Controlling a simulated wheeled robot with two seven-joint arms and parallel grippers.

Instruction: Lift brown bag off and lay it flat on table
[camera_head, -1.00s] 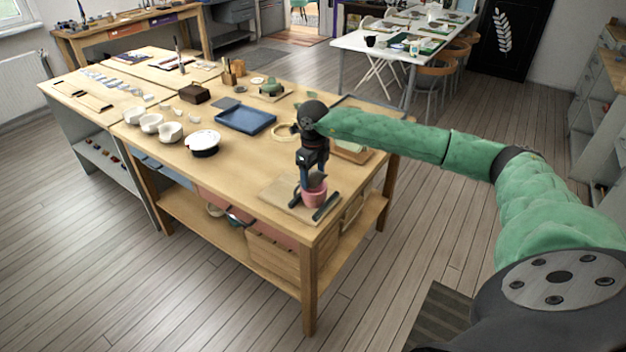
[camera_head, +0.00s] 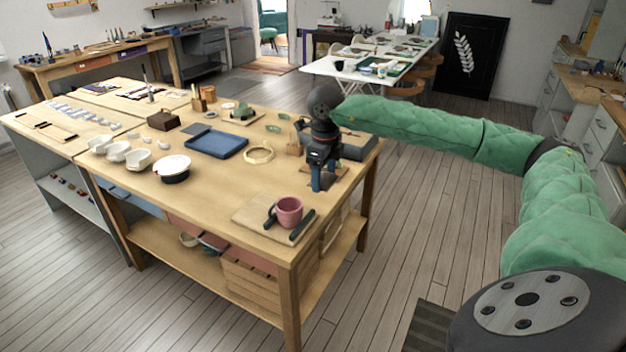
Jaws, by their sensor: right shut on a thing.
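My right gripper (camera_head: 317,187) hangs fingers down above the right part of the wooden table (camera_head: 225,185), behind the pink cup (camera_head: 289,211). Its blue fingers are shut on a small brown thing (camera_head: 306,191) that shows at the fingertips. This looks like the brown bag, but it is too small and partly hidden to be sure. I cannot tell whether it touches the table. The pink cup stands upright on a light board (camera_head: 252,214), apart from the gripper. My left gripper is out of view.
Dark bar-like pieces (camera_head: 303,224) lie beside the cup. A blue tray (camera_head: 217,144), white bowls (camera_head: 117,151) and a brown box (camera_head: 163,120) stand further left. The table's front middle is clear.

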